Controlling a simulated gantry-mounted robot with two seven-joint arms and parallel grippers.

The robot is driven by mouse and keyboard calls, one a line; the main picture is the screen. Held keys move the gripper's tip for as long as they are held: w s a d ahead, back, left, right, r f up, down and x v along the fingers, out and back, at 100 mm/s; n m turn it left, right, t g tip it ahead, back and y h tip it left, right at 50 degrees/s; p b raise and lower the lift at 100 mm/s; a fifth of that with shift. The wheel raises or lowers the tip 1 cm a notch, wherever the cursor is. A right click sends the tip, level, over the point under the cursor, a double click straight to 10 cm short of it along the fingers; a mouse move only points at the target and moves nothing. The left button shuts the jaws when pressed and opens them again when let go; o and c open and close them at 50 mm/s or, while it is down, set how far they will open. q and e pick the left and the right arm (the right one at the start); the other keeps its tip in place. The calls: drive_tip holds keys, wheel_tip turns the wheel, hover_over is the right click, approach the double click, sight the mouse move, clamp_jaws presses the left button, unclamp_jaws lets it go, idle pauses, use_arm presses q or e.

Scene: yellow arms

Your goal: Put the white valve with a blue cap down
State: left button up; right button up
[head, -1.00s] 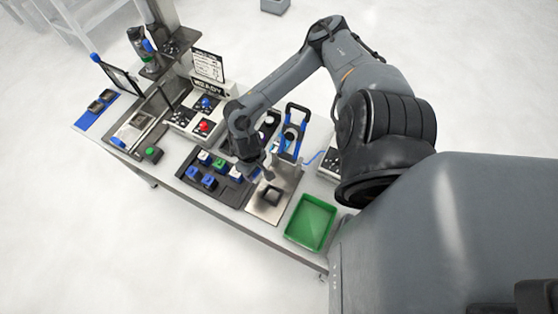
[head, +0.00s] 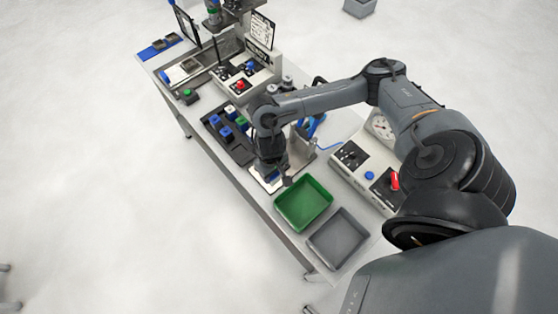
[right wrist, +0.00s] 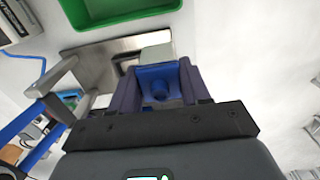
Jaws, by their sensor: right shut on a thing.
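My right gripper (head: 272,177) is low over the metal plate (head: 307,164) of the press station in the head view. In the right wrist view its two fingers (right wrist: 158,88) are shut on the blue cap of the white valve (right wrist: 157,53). The pale valve body points away from the gripper, toward the plate, with the plate's dark square fixture (right wrist: 131,63) close beside it. I cannot tell whether the valve touches the plate. In the head view the arm and gripper hide most of the valve. My left gripper is not in view.
A green tray (head: 303,204) and a grey tray (head: 338,239) stand close to the gripper. A black holder (head: 241,154) with several capped valves lies to the left. The press's blue handle (head: 316,124) rises behind, near a control box (head: 352,156).

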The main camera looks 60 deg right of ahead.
drive_tip(key=shift+w+d+f+b, duration=0.4)
drive_tip(key=shift+d+f+b, duration=0.55)
drive_tip(key=shift+d+f, duration=0.6)
drive_tip(key=shift+w+d+f+b, duration=0.45)
drive_tip(key=shift+d+f+b, duration=0.55)
drive_tip(key=shift+d+f, duration=0.55)
drive_tip(key=shift+w+d+f+b, duration=0.4)
drive_tip(key=shift+d+f+b, duration=0.55)
drive_tip(key=shift+d+f, duration=0.6)
drive_tip(key=shift+f, duration=0.3)
drive_tip(key=shift+d, duration=0.1)
drive_tip(key=shift+f, duration=0.1)
drive_tip(key=o, duration=1.1)
